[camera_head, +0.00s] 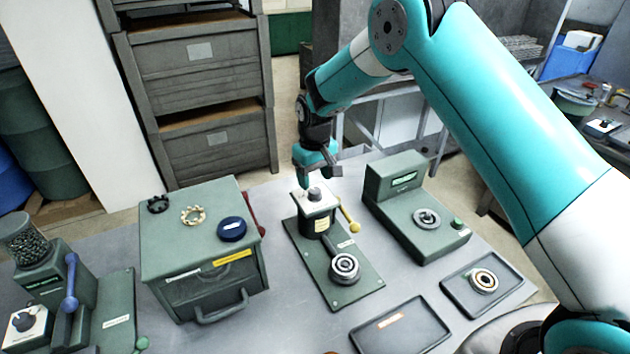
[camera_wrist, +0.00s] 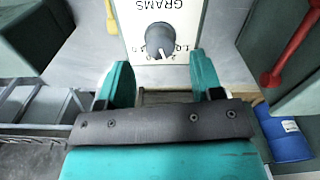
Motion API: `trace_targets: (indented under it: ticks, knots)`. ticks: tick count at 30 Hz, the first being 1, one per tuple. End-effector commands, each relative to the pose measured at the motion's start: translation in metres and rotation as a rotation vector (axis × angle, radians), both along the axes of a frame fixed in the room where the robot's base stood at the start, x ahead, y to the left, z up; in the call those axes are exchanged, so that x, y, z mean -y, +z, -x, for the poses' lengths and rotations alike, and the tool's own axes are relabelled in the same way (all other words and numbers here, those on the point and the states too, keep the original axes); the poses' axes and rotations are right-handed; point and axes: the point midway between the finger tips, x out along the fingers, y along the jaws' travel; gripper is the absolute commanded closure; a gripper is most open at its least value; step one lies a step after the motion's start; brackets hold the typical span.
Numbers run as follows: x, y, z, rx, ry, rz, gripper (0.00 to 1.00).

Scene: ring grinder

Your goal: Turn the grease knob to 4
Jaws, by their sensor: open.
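A dark round knob (camera_wrist: 160,38) with a white pointer mark sits on a white panel (camera_wrist: 185,14) labelled GRAMS, upside down in the wrist view. Its pointer faces the small scale figures on my gripper's side, too blurred to read surely. In the head view this knob (camera_head: 315,193) is on top of the green dispenser stand (camera_head: 318,225) mid-table. My gripper (camera_wrist: 162,76) is open and empty, with its two teal fingers apart and short of the knob. In the head view my gripper (camera_head: 318,178) hangs just behind and above the knob, partly overlapping the panel's far edge.
A yellow-ended lever (camera_head: 350,220) is right of the dispenser. A green drawer box (camera_head: 190,255) with rings on top and a red lever (camera_head: 254,214) stands left. A green machine (camera_head: 415,215) stands right. Another knob (camera_head: 23,320) is far left. Two trays (camera_head: 400,330) lie front right.

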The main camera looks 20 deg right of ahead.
Motion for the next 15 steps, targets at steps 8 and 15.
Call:
trace_targets:
  ticks: [8,15]
  knots:
    - [0.0,-0.033,0.0,0.001,0.0,0.0,0.4]
    - [0.0,-0.039,0.0,0.002,0.0,-0.001,0.4]
